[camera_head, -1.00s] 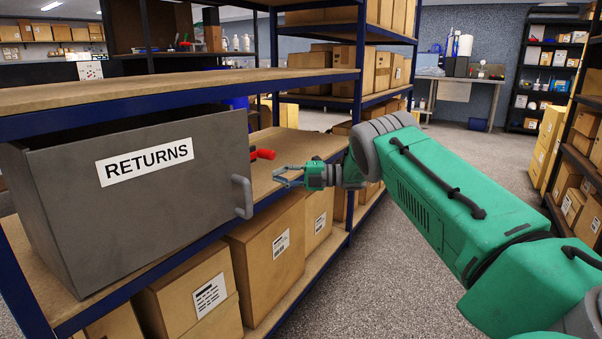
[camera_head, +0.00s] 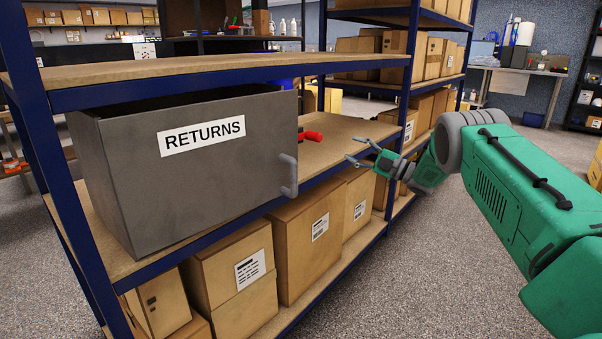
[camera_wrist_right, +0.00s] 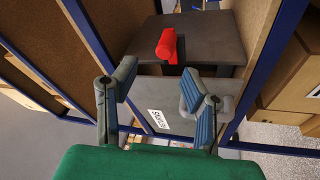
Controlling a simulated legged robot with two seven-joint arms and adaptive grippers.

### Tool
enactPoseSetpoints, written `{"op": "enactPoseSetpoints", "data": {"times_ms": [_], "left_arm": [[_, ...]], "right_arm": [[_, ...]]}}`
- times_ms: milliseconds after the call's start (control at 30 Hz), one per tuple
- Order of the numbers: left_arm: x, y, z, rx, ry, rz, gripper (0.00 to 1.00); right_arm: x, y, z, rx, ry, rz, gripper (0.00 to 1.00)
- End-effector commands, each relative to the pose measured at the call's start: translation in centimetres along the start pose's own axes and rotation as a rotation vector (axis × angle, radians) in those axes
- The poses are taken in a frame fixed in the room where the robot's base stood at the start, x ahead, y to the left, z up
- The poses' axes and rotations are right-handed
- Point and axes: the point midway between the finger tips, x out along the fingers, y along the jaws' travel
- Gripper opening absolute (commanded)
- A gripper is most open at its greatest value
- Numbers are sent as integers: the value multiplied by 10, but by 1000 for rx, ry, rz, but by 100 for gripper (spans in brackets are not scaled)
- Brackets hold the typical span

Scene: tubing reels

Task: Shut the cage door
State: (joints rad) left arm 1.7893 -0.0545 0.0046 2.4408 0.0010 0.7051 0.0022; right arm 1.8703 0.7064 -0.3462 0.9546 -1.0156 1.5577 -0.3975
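The cage is a grey box on the middle shelf. Its front door (camera_head: 200,165) carries a white RETURNS label and a grey bar handle (camera_head: 288,176) near its right edge. A red latch-like piece (camera_head: 312,136) sticks out at the box's right side; it also shows in the right wrist view (camera_wrist_right: 167,45). How far the door stands from its frame I cannot tell. My right gripper (camera_head: 357,152) is open and empty, right of the handle and apart from it. In the right wrist view, its fingers (camera_wrist_right: 160,95) are spread, with the RETURNS label beyond them. My left gripper is not in view.
A blue shelf post (camera_head: 400,120) stands just behind my right gripper. The shelf board (camera_head: 250,66) runs above the box. Cardboard boxes (camera_head: 305,235) fill the lower shelf. The speckled floor (camera_head: 440,280) in front of the rack is clear.

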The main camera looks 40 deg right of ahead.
Motion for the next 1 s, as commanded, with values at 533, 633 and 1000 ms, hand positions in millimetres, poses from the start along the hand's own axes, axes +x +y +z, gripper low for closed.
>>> {"op": "enactPoseSetpoints", "data": {"times_ms": [533, 633, 1000], "left_arm": [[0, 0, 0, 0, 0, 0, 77], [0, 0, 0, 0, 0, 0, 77], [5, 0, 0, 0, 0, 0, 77]], "right_arm": [[-16, -92, -143, 921, -455, 316, 39], [-17, -105, -179, 1027, -487, 297, 39], [-4, -118, -198, 1115, -513, 270, 39]]}}
